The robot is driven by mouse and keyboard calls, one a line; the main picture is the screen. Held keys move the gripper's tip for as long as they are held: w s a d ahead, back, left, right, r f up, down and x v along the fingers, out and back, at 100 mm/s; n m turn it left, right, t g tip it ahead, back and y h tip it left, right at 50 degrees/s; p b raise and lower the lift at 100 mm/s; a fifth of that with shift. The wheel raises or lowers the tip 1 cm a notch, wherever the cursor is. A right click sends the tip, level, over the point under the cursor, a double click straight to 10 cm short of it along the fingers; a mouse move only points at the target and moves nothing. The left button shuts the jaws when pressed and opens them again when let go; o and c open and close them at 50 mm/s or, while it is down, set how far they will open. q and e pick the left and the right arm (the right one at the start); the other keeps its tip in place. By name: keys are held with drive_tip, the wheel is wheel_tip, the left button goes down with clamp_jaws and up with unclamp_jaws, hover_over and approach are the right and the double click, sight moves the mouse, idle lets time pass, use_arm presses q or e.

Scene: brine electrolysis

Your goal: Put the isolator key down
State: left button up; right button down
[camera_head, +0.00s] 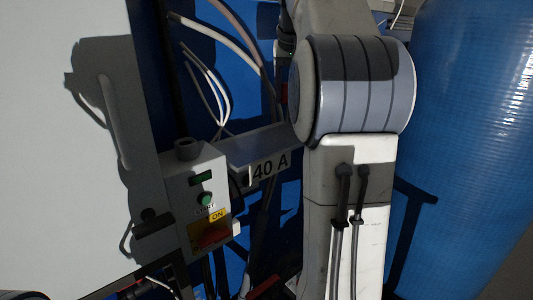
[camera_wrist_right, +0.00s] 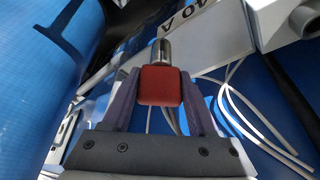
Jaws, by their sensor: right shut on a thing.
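The isolator key has a red block head (camera_wrist_right: 160,88) and a short metal shaft (camera_wrist_right: 161,52). In the right wrist view, my right gripper (camera_wrist_right: 158,78) is shut on the red head, with one finger on each side. The shaft points away from the gripper, and its tip is close to a pale panel edge; I cannot tell whether it touches. In the head view my right arm fills the middle, and the right gripper and key cannot be made out. My left gripper is in neither view.
A grey control box (camera_head: 181,193) carries a green button (camera_head: 206,199) and a red switch (camera_head: 213,234) beside an ON label. A grey ledge marked 40 A (camera_head: 270,168) adjoins it. White cables (camera_head: 222,38) hang behind. A large blue cylinder (camera_head: 472,130) stands at right.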

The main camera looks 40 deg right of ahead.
drive_tip(key=w+a+f+p, duration=0.1)
drive_tip(key=w+a+f, duration=0.1)
drive_tip(key=w+f, duration=0.1)
drive_tip(key=w+a+f+p, duration=0.1)
drive_tip(key=w+f, duration=0.2)
drive_tip(key=f, duration=0.1)
drive_tip(key=w+a+f+p, duration=0.1)
drive_tip(key=w+a+f, duration=0.1)
drive_tip(key=w+f, duration=0.1)
drive_tip(key=shift+w+a+f, duration=0.2)
drive_tip(key=shift+w+a, duration=0.05)
drive_tip(key=shift+a, duration=0.1)
drive_tip(key=shift+f, duration=0.25)
drive_tip(key=shift+f, duration=0.15)
drive_tip(key=shift+c, duration=0.9)
unclamp_jaws()
